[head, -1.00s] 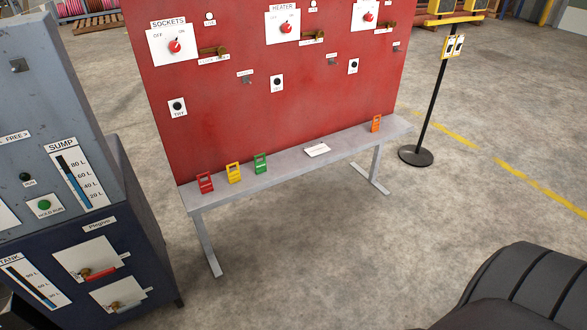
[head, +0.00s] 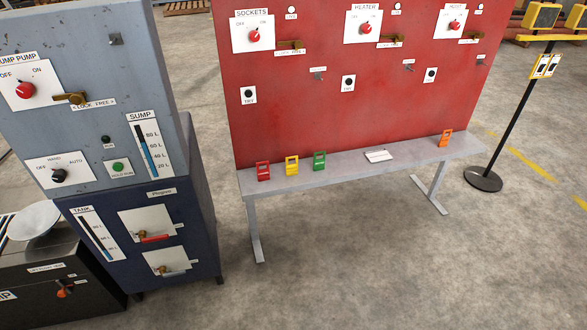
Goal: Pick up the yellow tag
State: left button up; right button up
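The yellow tag (head: 292,166) stands on the grey shelf (head: 340,175) at the foot of the red panel in the head view. It is between a red tag (head: 263,171) on its left and a green tag (head: 319,162) on its right. An orange tag (head: 445,137) stands apart near the shelf's right end. Neither of my grippers shows in the view.
The red panel (head: 300,110) rises behind the shelf, with switches and brass levers. A white card (head: 378,156) lies on the shelf. A grey and blue cabinet (head: 190,230) stands at the left. A black post (head: 510,120) stands at the right. The concrete floor in front is clear.

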aim_at(291, 170)
jog(key=i+u, duration=0.2)
jog(key=i, duration=0.45)
jog(key=i+l+u, duration=0.2)
jog(key=i, duration=0.45)
jog(key=k+j+u, duration=0.15)
jog(key=u, duration=0.2)
